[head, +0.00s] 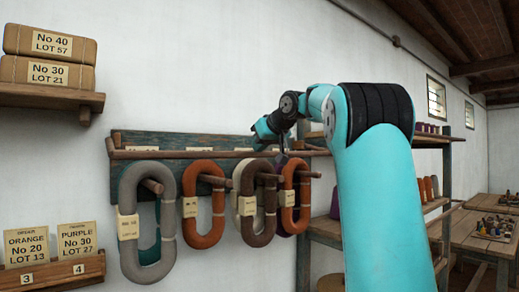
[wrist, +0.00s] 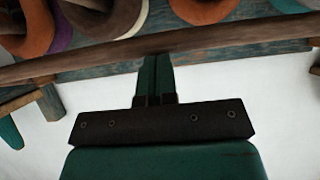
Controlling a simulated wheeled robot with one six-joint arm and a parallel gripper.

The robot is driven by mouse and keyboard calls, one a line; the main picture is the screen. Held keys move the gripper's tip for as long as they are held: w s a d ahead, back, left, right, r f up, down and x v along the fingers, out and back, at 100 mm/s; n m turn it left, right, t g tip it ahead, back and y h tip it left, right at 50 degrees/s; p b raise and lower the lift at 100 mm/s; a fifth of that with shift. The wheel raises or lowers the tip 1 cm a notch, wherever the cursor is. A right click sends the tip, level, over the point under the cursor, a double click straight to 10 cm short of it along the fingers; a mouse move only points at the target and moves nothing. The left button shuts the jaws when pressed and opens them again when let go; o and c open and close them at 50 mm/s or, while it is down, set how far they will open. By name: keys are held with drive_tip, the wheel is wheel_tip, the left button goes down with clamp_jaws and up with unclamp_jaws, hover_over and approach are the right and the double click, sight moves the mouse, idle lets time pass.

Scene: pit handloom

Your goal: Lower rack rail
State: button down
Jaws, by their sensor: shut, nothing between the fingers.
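The rack rail (head: 222,154) is a long wooden bar across the front of a blue-green wall rack (head: 160,138). Hanks of yarn hang on pegs below it: grey (head: 133,225), orange (head: 203,210), brown (head: 262,215), and more at the right. In the wrist view the rail (wrist: 235,40) crosses the upper part, slightly tilted. My gripper (wrist: 157,58) has its two green fingers together, with tips at the rail's near edge; I cannot tell whether they touch it. In the head view my gripper is small beside the rack's right part, partly hidden.
A shelf with boxes (head: 48,58) is at upper left, and a low card holder (head: 50,272) at lower left. A shelf unit (head: 325,232) stands to the right, partly behind my arm. Tables (head: 470,235) stand farther back. Hanks (wrist: 100,20) crowd the wrist view's top.

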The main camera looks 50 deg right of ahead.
wheel_tip(320, 180, down, 7)
drive_tip(key=w+t+b, duration=0.1)
drive_tip(key=t+b, duration=0.2)
drive_tip(key=b, duration=0.7)
drive_tip(key=shift+w+d+h, duration=0.25)
drive_tip(key=shift+w+h, duration=0.05)
drive_tip(key=shift+h, duration=0.1)
drive_tip(key=shift+r, duration=0.1)
drive_tip(key=r+p, duration=0.1)
drive_tip(key=s+r+p, duration=0.2)
drive_tip(key=shift+a+r, duration=0.4)
drive_tip(key=b, duration=0.3)
approach(256, 156)
drive_tip(key=shift+s+f, duration=0.25)
drive_tip(key=shift+s, duration=0.25)
drive_tip(key=shift+s+f, duration=0.3)
drive_tip(key=shift+s, duration=0.2)
